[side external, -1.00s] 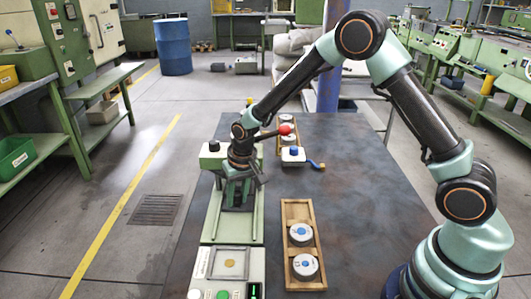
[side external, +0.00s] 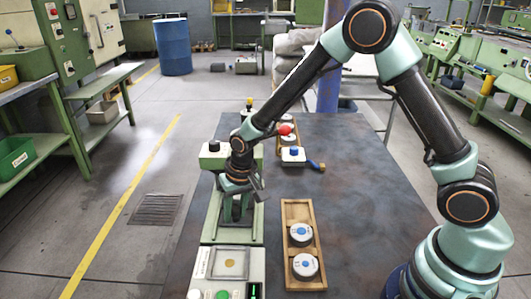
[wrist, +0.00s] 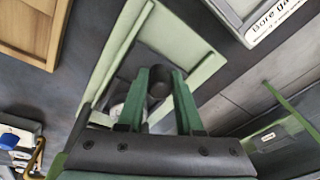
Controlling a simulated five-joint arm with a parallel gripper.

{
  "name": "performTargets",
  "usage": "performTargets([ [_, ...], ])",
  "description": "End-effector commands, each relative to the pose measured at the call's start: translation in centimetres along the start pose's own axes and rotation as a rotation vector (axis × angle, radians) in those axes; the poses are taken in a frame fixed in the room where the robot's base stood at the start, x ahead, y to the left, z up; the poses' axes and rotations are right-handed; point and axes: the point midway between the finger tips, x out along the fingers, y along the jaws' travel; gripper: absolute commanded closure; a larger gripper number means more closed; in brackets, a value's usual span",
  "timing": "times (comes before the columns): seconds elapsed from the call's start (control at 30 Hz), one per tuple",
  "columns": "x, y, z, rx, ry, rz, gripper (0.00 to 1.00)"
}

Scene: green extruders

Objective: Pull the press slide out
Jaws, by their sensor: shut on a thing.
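The press (side external: 213,222) is a long pale green frame on the left part of the table. My gripper (side external: 237,215) points down over its near half. In the wrist view, my gripper (wrist: 159,82) has its two green fingers on either side of a dark round knob (wrist: 158,88), which I take to be the handle of the press slide. The fingers are shut on it. The pale green press frame (wrist: 195,65) surrounds the dark slide area. In the side view the knob is mostly hidden by my gripper.
A wooden tray (side external: 287,265) with two round discs lies right of the press. A blue-knobbed device (side external: 293,156) and a red lever knob (side external: 285,129) are farther back. A control box (side external: 230,262) sits at the near end. The right of the table is clear.

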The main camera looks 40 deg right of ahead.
Motion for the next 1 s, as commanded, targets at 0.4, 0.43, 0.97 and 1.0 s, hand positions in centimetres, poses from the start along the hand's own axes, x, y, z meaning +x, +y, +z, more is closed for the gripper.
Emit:
performTargets([
  [0.4,-0.1,-1.0,2.2,0.001,-0.014,-0.001,0.96],
  [0.43,-0.1,-1.1,2.4,0.001,-0.014,-0.002,0.96],
  [0.97,-0.3,-1.9,3.8,0.003,-0.018,-0.006,0.40],
  [1.0,-0.3,-1.9,3.8,0.003,-0.018,-0.006,0.40],
])
